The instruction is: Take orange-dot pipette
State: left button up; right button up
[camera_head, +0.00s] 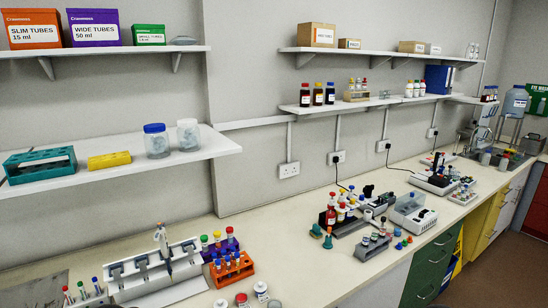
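A single pipette (162,240) with a pale body stands roughly upright at the white pipette rack (122,270) on the bench at the lower left. Its lower end reaches down in front of the rack's rail. An orange dot on it is too small to make out. The rack's other places show dark openings, and I see no second pipette clearly. Neither of my grippers is in view.
An orange tube rack (232,272) and a purple tube rack (217,252) stand close to the right of the pipette rack. Several capped tubes (82,290) stand at its left. A shelf (120,165) overhangs the bench. Bare bench (300,250) lies right of the racks.

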aim_at(160, 235)
jog(key=u, duration=0.4)
jog(key=l+u, duration=1.45)
jog(key=k+l, duration=0.1)
jog(key=l, duration=0.25)
jog(key=k+l+u, duration=0.1)
jog(key=l, duration=0.25)
jog(key=k+l, duration=0.15)
jog(key=l, duration=0.15)
jog(key=k+l+u, duration=0.1)
jog(key=l, duration=0.25)
